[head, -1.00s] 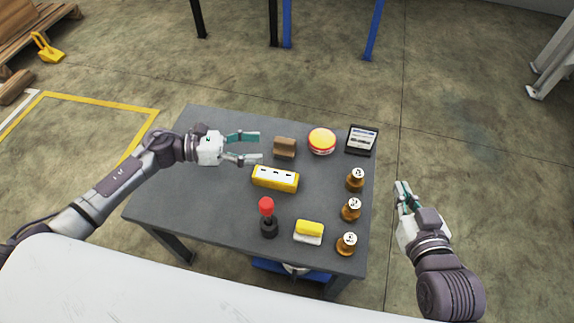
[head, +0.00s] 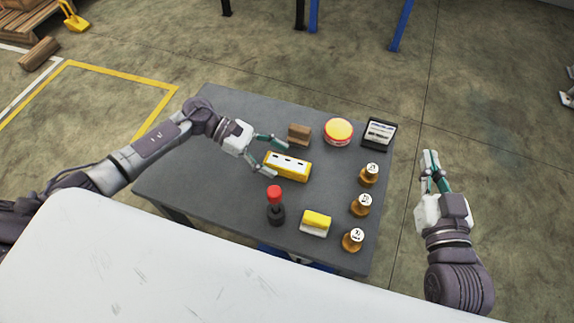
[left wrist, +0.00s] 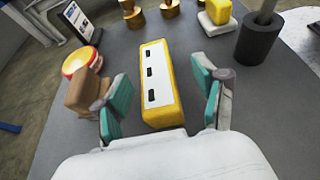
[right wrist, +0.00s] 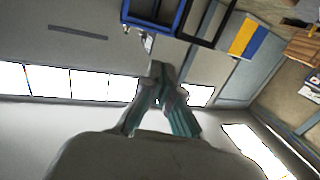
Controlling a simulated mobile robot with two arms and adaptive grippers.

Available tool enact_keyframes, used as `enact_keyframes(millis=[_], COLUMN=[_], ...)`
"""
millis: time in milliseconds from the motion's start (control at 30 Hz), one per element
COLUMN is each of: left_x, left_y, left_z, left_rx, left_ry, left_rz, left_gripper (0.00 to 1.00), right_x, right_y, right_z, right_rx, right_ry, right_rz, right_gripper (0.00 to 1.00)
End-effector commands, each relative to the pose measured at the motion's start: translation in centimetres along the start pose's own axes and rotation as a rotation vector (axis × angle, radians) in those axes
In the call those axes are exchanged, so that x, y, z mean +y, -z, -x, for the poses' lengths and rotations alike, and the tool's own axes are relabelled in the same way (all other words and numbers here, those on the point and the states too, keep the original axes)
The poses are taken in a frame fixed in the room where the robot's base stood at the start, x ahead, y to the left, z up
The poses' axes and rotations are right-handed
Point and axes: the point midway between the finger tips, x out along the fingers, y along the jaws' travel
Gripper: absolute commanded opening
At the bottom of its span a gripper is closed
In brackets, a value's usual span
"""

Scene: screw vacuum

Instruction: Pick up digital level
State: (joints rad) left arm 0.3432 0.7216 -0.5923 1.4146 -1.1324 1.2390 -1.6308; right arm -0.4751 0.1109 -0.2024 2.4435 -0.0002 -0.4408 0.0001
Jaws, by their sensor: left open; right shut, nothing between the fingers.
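The digital level is a yellow box (head: 287,166) with a white top face and several dark slots, lying on the grey table. It also shows upright in the middle of the left wrist view (left wrist: 152,85). My left gripper (head: 270,155) is open at the level's left end. In the left wrist view its teal fingers (left wrist: 163,105) are spread, one on each side of the level's near end, with visible gaps. My right gripper (head: 430,162) is shut and empty, off the table's right side. The right wrist view shows its fingertips together (right wrist: 160,72), pointing away from the table.
A brown block (head: 299,134) and a red-yellow round tin (head: 338,131) stand just behind the level. A red-topped black tool (head: 275,205) and a yellow-white block (head: 316,222) are in front. Brass weights (head: 361,204) line the right, below a black device (head: 379,133). The table's left (head: 190,170) is clear.

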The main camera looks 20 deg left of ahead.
Motion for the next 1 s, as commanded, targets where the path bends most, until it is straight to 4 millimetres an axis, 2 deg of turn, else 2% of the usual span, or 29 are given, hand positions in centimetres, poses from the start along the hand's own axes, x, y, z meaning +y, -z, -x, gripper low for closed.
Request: enact_keyframes(millis=[133,300,567,667,1000], left_x=[0.6,0.6,0.6,0.6,0.6], left_y=[0.3,0.3,0.3,0.3,0.3], left_z=[-2.5,-4.4,-4.7,-4.7,-4.7], left_rx=[-0.004,-0.003,-0.002,-0.002,-0.002], left_ry=[0.001,0.0,0.0,0.0,0.0], left_rz=[-0.001,-0.001,0.0,0.0,0.0], left_gripper=[0.71,0.71,0.71,0.57,0.01], right_x=[-0.3,-0.4,-0.4,-0.4,-0.4], right_y=[1.6,2.6,2.9,2.8,2.8], right_z=[-0.2,-0.1,-0.1,-0.1,-0.1], right_rx=[0.106,0.158,0.167,0.166,0.166], right_ry=[0.007,0.009,0.01,0.01,0.01], right_rz=[-0.002,-0.003,-0.004,-0.004,-0.004], right_gripper=[0.0,0.0,0.0,0.0,0.0])
